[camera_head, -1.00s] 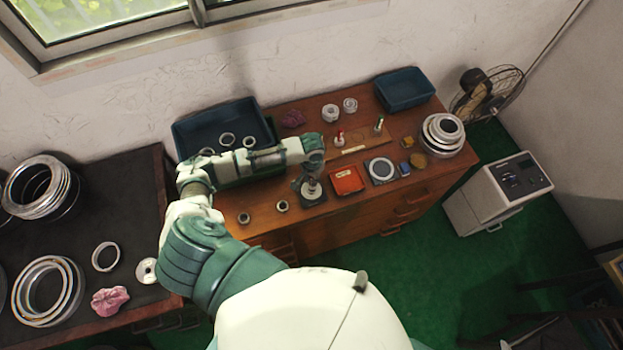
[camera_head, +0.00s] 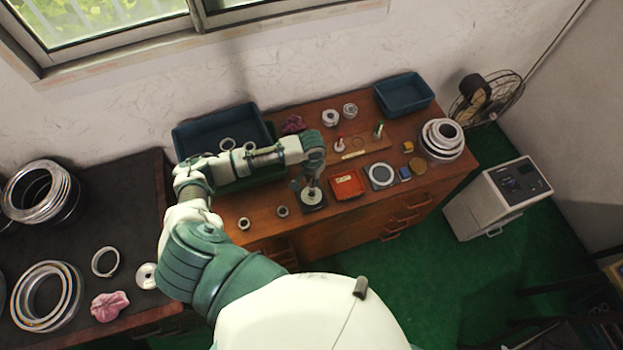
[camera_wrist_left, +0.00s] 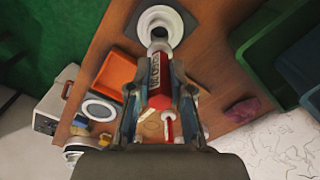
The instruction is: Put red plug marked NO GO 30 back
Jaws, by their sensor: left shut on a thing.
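My left gripper (camera_head: 312,178) is shut on a red plug. In the left wrist view, the plug's red handle (camera_wrist_left: 158,76) with dark lettering sits between the fingers (camera_wrist_left: 155,90); I cannot read the lettering surely. Its silver end points at the hole of a pale metal ring (camera_wrist_left: 174,20) on a dark square pad (camera_head: 322,205). I cannot tell whether the end is inside the hole or just above it. The wooden plug board (camera_head: 362,151) lies behind the gripper, carrying a red-handled piece (camera_head: 340,141) and a green-handled plug (camera_head: 379,130). My right gripper is not in view.
An orange-red tray (camera_head: 346,185) and a pad with a ring (camera_head: 382,174) lie right of the gripper. A stack of rings (camera_head: 443,139) stands at the right end. Blue bins (camera_head: 404,93) stand at the back. Two small rings (camera_head: 282,211) lie at the front left.

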